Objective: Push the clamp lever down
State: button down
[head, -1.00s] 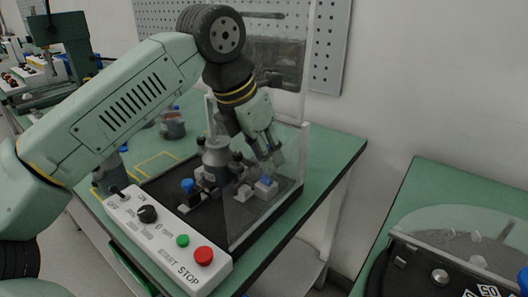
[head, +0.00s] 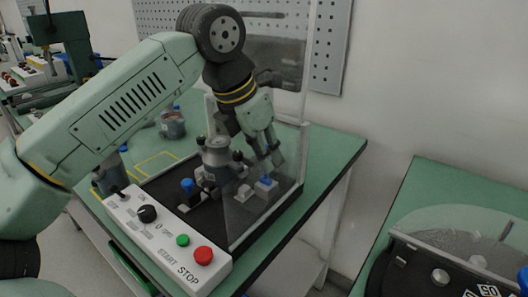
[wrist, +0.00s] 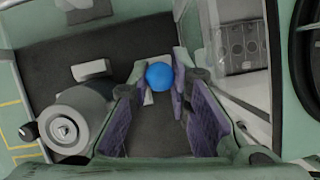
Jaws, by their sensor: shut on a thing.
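A clamp lever with a round blue knob (wrist: 159,76) shows between my gripper's fingertips (wrist: 162,72) in the wrist view. In the head view the right-hand blue knob (head: 266,181) is just below my gripper (head: 272,158). My gripper points down and is shut on the knob; the exact contact is hard to see. A grey cylindrical part (head: 216,152) stands upright on the dark fixture base (head: 240,232), left of my gripper; it also shows in the wrist view (wrist: 72,122). A second blue knob (head: 187,185) is at the fixture's front left.
A transparent guard (head: 302,150) stands close on the right of my gripper. A white control box (head: 170,240) with START and STOP buttons lies along the front. Another bench (head: 430,185) is at right.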

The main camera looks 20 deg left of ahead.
jog(key=shift+s+a+f+t+b, duration=0.15)
jog(key=shift+f+t+b, duration=0.25)
jog(key=shift+b, duration=0.55)
jog(key=shift+s+f+t+h+b, duration=0.15)
jog(key=shift+s+t+h+b, duration=0.2)
jog(key=shift+b, duration=0.5)
jog(key=b, duration=0.1)
jog(key=t+b, duration=0.1)
jog(key=shift+s+a+f+h+b, duration=0.1)
jog(key=shift+s+a+h+b, duration=0.1)
jog(key=shift+s+h+b, duration=0.15)
jog(key=t+b, duration=0.1)
jog(key=b, duration=0.1)
jog(key=shift+s+a+t+b, duration=0.15)
jog(key=shift+s+t+b, duration=0.15)
jog(key=shift+s+t, duration=0.05)
jog(key=shift+r, duration=0.3)
jog(key=c, duration=1.8)
grip_release()
